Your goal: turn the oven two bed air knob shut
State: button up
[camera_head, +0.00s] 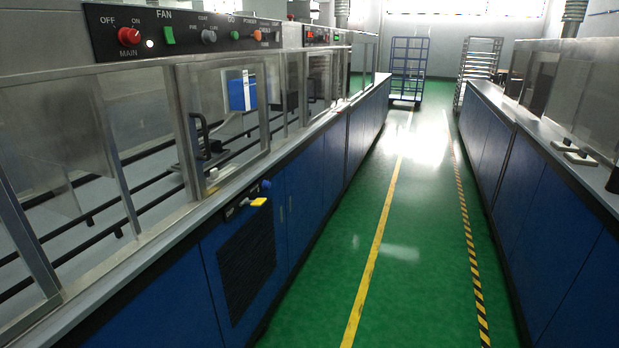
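On the left line of blue cabinets, a small black plate (236,209) sits just under the counter edge above a black vent grille. It carries a yellow lever-like handle (258,202) that sticks out toward the aisle, and a round blue knob (266,185) is just beyond it. I cannot read any label there, so I cannot tell which of these is the bed air knob or which oven it belongs to. My gripper and arm are not in view.
The left control panel (185,32) holds a red knob (129,36), a green switch (169,35) and other knobs. Glass-fronted enclosures stand above the left counter. The green aisle floor (340,255) is clear. A blue rack (409,68) and a metal rack (477,72) stand far back.

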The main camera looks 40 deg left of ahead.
aim_at(266, 184)
jog(key=u, duration=0.35)
jog(key=i, duration=1.05)
jog(key=u, duration=1.15)
jog(key=i, duration=0.45)
jog(key=u, duration=0.35)
